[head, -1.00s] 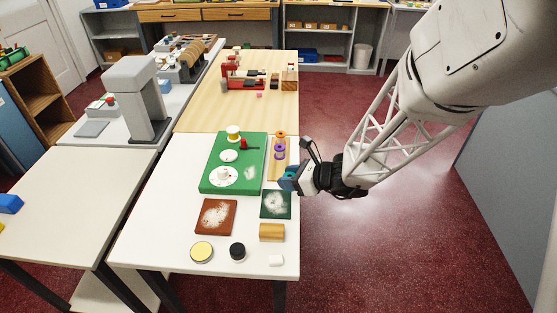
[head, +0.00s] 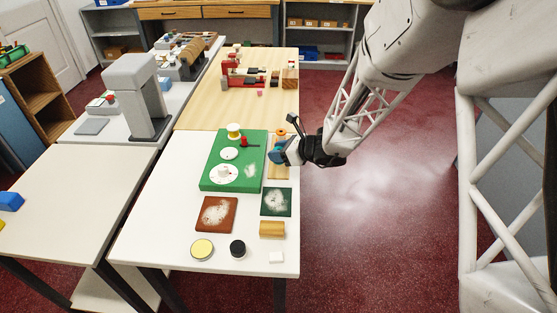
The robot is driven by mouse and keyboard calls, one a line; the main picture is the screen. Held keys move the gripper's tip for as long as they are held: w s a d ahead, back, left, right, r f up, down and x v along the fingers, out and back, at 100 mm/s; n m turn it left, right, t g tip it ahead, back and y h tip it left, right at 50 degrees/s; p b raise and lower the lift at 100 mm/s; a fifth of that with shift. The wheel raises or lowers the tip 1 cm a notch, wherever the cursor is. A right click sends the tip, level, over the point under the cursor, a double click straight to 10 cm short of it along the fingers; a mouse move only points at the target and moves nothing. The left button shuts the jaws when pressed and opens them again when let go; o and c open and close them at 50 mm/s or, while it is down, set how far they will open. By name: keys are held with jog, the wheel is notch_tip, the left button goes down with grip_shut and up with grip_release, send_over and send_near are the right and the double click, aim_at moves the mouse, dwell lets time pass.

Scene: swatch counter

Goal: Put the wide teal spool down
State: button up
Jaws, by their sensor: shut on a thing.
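My gripper (head: 285,151) is shut on the teal spool (head: 276,155), at the right edge of the white table in the head view. The spool is held over or beside a narrow wooden board (head: 278,172). I cannot tell whether it touches the board. An orange spool (head: 281,132) shows just behind my gripper. The purple spool seen there earlier is hidden by my gripper.
A green board (head: 222,181) with white discs, a yellow-and-white spool (head: 233,131) and a red-handled part (head: 244,141) lies just left. Brown (head: 217,214) and dark green (head: 276,202) dusted squares, a wooden block (head: 272,229) and round tins stand nearer.

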jog(key=shift+f, duration=0.1)
jog(key=shift+f, duration=1.7)
jog(key=shift+f, duration=0.1)
jog(key=o, duration=0.9)
jog(key=shift+d, duration=0.1)
jog(key=v, duration=1.2)
